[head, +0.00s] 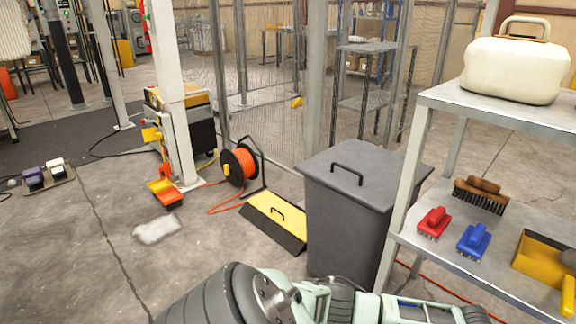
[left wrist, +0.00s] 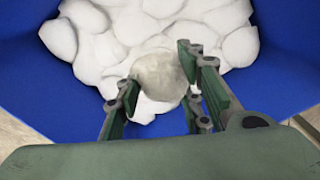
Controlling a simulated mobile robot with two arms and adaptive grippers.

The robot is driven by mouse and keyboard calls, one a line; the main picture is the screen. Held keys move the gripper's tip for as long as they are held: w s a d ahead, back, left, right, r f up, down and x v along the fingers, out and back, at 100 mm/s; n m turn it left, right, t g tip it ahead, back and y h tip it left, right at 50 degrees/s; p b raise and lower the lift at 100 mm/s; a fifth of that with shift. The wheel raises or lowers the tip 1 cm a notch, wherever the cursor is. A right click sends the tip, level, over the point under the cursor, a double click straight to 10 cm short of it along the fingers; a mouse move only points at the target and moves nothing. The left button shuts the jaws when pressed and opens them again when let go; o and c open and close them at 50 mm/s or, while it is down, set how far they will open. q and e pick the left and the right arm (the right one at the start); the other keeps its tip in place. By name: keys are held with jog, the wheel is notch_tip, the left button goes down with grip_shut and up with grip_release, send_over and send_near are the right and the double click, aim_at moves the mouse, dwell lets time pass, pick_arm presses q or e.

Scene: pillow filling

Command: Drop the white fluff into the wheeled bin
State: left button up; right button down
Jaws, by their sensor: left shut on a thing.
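In the left wrist view my left gripper (left wrist: 157,73) has its two green-padded fingers on either side of a round, off-white lump of white fluff (left wrist: 158,80) and is shut on it. Behind the lump, several more white fluff pieces (left wrist: 100,48) fill a blue container (left wrist: 275,60). I cannot tell whether the held lump still touches the pieces behind it. In the head view a dark grey lidded bin (head: 345,220) stands right of centre; its lid is shut and no wheels show. The blue container and my right gripper are not in the head view.
A grey shelf (head: 440,97) at the right holds a cream case (head: 512,70), brushes and a yellow dustpan. A yellow-black ramp (head: 275,220) and an orange cable reel (head: 239,165) are left of the bin. A pale flat piece (head: 157,230) lies on open floor.

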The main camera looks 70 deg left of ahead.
pick_arm(q)
jog(key=o, duration=0.8)
jog(key=shift+o, duration=0.2)
notch_tip(320, 180, up, 12)
dwell(0.3)
dwell(0.4)
